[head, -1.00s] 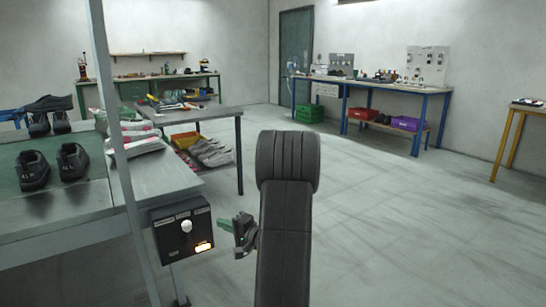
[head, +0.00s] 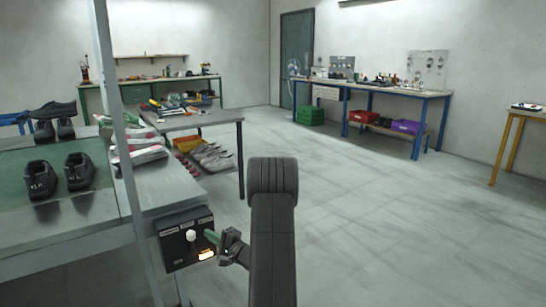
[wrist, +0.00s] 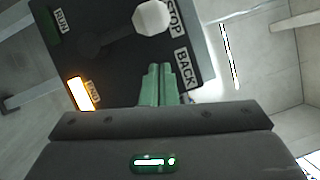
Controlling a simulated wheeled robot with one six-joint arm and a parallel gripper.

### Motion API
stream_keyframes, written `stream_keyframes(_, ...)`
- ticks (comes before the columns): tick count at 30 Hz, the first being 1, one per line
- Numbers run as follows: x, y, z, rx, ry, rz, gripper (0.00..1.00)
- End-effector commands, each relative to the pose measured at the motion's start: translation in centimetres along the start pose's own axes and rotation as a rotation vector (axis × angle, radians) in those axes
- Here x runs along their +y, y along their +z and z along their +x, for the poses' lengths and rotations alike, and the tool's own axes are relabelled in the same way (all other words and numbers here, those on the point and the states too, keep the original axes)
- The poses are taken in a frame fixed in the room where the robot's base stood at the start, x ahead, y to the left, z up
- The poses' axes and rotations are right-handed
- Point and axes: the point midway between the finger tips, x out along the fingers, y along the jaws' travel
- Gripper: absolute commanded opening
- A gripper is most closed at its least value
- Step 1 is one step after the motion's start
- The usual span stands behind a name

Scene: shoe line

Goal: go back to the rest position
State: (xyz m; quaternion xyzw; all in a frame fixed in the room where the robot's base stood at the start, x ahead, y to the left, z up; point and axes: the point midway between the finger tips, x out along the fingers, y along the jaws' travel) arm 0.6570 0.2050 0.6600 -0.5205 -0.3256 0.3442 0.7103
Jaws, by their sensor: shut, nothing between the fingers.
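My gripper (head: 214,238) is shut and empty, its green fingers together beside the control box. In the wrist view the green fingertips (wrist: 158,82) lie in front of the dark box face, between the lit button and the BACK label. The black control box (head: 184,240) hangs at the end of the line table and has a pale round knob and a lit orange-white button. The wrist view shows the box (wrist: 115,50) with labels RUN, STOP and BACK. I cannot tell whether the fingertips touch the box.
The line table (head: 90,212) with black shoes (head: 78,171) and a grey upright post (head: 125,150) stand at the left. A side table (head: 200,119) with tools is behind it. A blue-legged bench (head: 370,88) stands along the far wall.

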Motion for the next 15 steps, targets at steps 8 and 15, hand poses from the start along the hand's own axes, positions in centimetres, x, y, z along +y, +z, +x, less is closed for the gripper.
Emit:
stream_keyframes(8,0.8,-1.2,-0.5,0.001,-0.071,0.17,0.0)
stream_keyframes(15,1.7,-2.0,-0.9,0.001,-0.129,0.304,0.0)
